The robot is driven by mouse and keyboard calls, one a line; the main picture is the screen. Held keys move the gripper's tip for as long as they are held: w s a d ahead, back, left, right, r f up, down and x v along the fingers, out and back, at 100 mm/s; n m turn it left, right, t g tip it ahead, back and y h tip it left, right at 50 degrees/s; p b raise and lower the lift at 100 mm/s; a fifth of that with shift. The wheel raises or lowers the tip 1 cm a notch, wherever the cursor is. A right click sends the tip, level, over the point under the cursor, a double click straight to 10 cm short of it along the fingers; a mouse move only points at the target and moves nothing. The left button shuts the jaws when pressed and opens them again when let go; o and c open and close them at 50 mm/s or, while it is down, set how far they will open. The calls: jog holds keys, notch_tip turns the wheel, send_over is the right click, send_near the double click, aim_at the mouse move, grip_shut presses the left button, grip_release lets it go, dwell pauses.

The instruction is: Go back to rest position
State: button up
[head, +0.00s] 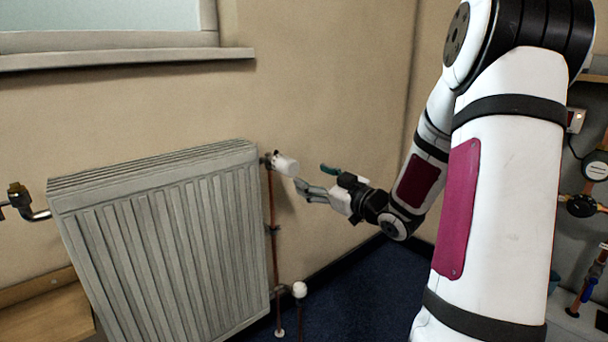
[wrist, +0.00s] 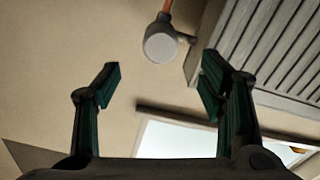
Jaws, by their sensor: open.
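My gripper (head: 312,182) is open and empty. In the head view it points left at the white radiator valve head (head: 285,165), just to the right of it. In the wrist view the two dark green fingers of my gripper (wrist: 160,85) stand wide apart. The round end of the valve head (wrist: 161,46) shows beyond the fingertips, between them in the picture, with a copper pipe behind it. I see no finger touching it. My white arm fills the right side of the head view.
A white ribbed radiator (head: 165,235) stands along the wall, left of my gripper. A copper pipe (head: 275,245) drops from the valve, with a second white cap (head: 299,289) low beside it. Pipework with a gauge (head: 596,168) is at the far right. Blue floor (head: 350,295) is open below my gripper.

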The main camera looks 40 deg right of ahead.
jog(key=shift+s, duration=0.45)
jog(key=shift+w, duration=0.1)
jog(key=s+a+m+g, duration=0.2)
jog(key=s+a+g, duration=0.7)
jog(key=s+a, duration=0.7)
jog(key=s+a+m+g, duration=0.2)
jog(key=s+a+g, duration=0.85)
jog(key=s, duration=0.95)
notch_tip(320, 180, up, 37)
jog(key=a+t+p, duration=0.1)
jog(key=t+p, duration=0.4)
jog(key=p, duration=3.2)
jog(key=shift+a+r+t+h, duration=0.15)
jog(key=shift+r+t+h, duration=0.05)
jog(key=shift+t+h, duration=0.15)
